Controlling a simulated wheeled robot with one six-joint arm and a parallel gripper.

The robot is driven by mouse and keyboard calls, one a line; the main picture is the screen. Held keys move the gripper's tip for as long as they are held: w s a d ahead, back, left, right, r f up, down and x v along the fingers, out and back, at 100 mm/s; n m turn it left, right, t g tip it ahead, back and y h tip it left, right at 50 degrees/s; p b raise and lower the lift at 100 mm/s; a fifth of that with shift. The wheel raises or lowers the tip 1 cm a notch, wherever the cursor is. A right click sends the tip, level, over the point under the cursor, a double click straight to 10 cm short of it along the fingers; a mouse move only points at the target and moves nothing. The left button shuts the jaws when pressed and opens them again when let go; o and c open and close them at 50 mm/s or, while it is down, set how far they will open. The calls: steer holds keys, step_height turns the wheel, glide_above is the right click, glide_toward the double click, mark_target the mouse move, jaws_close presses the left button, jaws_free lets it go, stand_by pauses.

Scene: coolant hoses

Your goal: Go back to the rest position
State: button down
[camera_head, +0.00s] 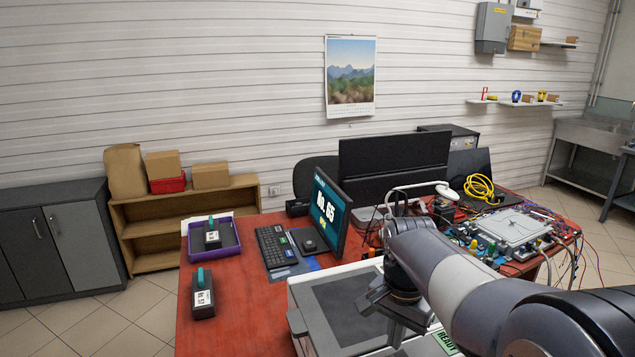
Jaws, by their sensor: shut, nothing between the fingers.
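My gripper (393,316) hangs pointing down at the end of my grey and white arm, which reaches in from the lower right. It is shut with nothing held. It is over the right part of a light-framed station with a dark grey panel (345,306), at the front of the red table (240,318). Its fingertips are small and dark here, and I cannot tell their height above the station. A green label reading "READY" (447,342) shows beside the arm, partly cut by it.
A dark block with a teal top (203,296) stands on the table's left; a similar one (212,236) is in a purple tray (190,254). A keyboard (275,246) and a monitor reading "No. 65" (327,210) stand behind. Cables and a white-topped fixture (513,229) crowd the right.

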steer(key=shift+f+b, duration=1.75)
steer(key=shift+f, duration=0.55)
steer(key=shift+r, duration=0.2)
steer(key=shift+r+p, duration=0.15)
steer(key=shift+p, duration=0.15)
